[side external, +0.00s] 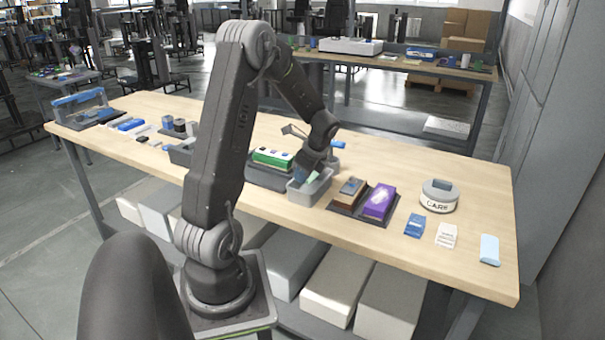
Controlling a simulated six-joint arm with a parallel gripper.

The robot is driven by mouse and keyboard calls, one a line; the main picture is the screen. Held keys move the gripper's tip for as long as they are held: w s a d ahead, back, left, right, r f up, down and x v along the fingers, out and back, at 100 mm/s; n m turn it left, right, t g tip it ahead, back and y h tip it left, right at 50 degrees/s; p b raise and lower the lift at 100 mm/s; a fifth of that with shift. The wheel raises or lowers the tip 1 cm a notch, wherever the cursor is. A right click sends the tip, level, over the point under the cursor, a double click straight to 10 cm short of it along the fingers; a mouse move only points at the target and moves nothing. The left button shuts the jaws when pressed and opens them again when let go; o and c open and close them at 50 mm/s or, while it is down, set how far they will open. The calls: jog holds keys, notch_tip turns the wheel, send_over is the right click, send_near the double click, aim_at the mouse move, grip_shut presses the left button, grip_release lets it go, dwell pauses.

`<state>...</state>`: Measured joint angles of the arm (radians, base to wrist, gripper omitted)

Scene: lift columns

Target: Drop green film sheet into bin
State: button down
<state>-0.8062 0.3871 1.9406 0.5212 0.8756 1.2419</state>
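A small pale green piece, which looks like the green film sheet (314,176), shows at the mouth of a grey open bin (309,194) near the middle of the table. My gripper (303,175) points down at this bin, with its tip at or just inside the rim. The green sheet is right beside the fingertips. I cannot tell whether it is held or lies loose in the bin. The fingers are dark, small and partly hidden, so their opening does not show. The bin's inside is mostly hidden.
A dark tray with a green and white box (272,157) is left of the bin. A tray with a brown box (350,187) and a purple box (379,202) is right of it. A round white container (439,196) stands farther right. The table's right end has free room.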

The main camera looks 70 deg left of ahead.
jog(key=c, duration=0.9)
grip_release()
jog(key=shift+c, duration=0.2)
jog(key=shift+r, duration=0.1)
jog(key=shift+r, duration=2.95)
